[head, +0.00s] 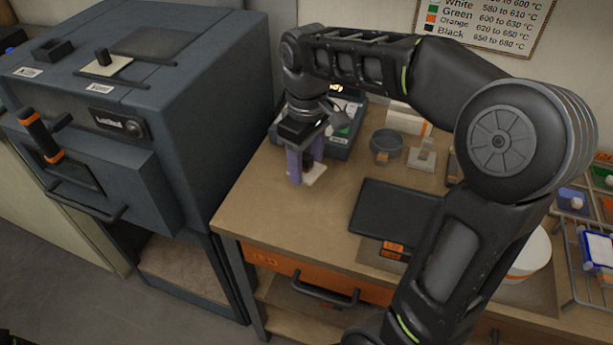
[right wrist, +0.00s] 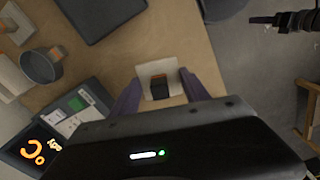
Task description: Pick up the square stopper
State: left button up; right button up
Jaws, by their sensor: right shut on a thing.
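The square stopper (head: 315,175) is a pale square plate with a dark knob. My right gripper (head: 305,167) points down over it near the table's left side, its purple fingers shut on the knob. In the right wrist view the stopper (right wrist: 150,70) shows between the fingertips (right wrist: 156,90), its plate roughly level and its dark knob marked with a little orange. I cannot tell whether the plate touches the table or hangs just above it. My left gripper is not in the head view.
The grey kiln (head: 190,90) stands left of the table, with another knobbed pale plate (head: 108,66) on top. The front left tabletop is bare.

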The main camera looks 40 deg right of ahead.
aim_at(307, 156)
jog(key=shift+r, duration=0.2)
jog(key=shift+r, duration=0.1)
dwell(0.4)
jog(key=shift+r+p, duration=1.35)
jog(key=shift+r, duration=0.05)
jog(key=shift+r+p, duration=2.1)
jog(key=shift+r, duration=0.45)
